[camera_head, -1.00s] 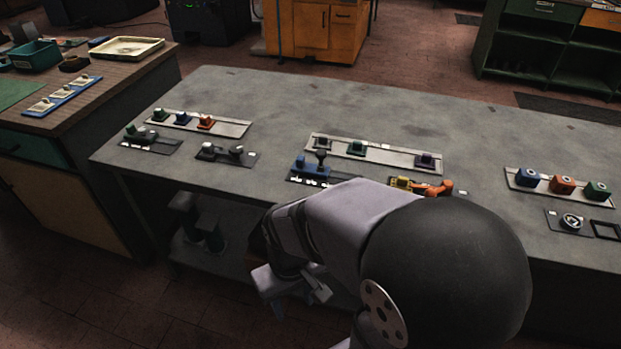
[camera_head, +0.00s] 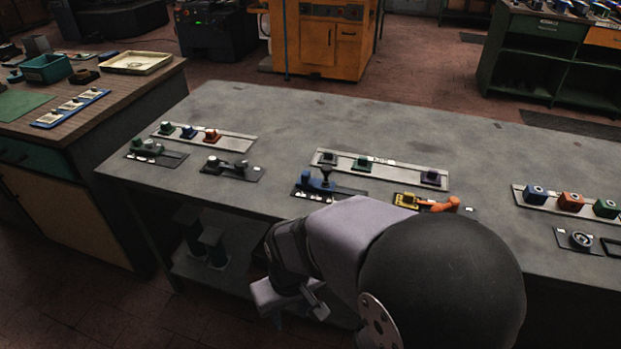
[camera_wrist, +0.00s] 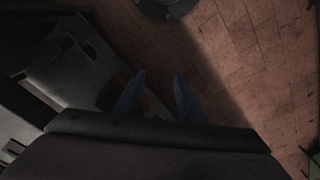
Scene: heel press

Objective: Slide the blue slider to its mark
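The blue slider (camera_head: 317,184) sits at the left part of a dark panel (camera_head: 350,191) near the table's front edge, in the middle of the head view. A dark round-topped knob (camera_head: 326,172) stands at its right side. Small white marks (camera_head: 311,196) run along the panel's front left edge; I cannot tell which is the slider's mark. My gripper (camera_head: 300,300) is below and in front of the table edge, well apart from the slider. In the wrist view its two bluish fingers (camera_wrist: 158,84) are spread with nothing between them, over the floor.
On the grey table (camera_head: 300,115), a yellow and orange lever device (camera_head: 428,202) is right of the slider, close to my arm. A strip with several coloured blocks (camera_head: 380,168) lies behind it. Another dark panel (camera_head: 232,168) is to the left. The table's back is clear.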

